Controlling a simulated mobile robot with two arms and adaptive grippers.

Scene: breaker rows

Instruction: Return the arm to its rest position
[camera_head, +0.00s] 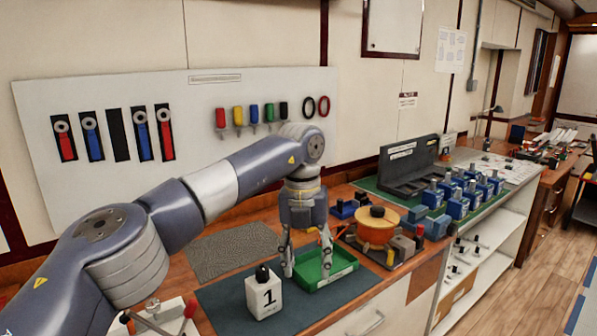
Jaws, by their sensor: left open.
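My left arm comes in from the left over the workbench, its gripper pointing down. The left gripper (307,262) is open, its fingers apart above and in front of a green tray (340,268). Nothing shows between the fingers. A white block marked 1 with a black knob (264,297) stands on the dark mat (222,303), left of the gripper and apart from it. The fingers hide part of the tray. My right gripper is not in view.
An orange round device (377,229) stands right of the tray, near rows of blue breakers (458,207) and a black rack (408,168). A white tool panel (190,100) is on the wall behind. A grey textured mat (232,250) lies clear behind the dark mat.

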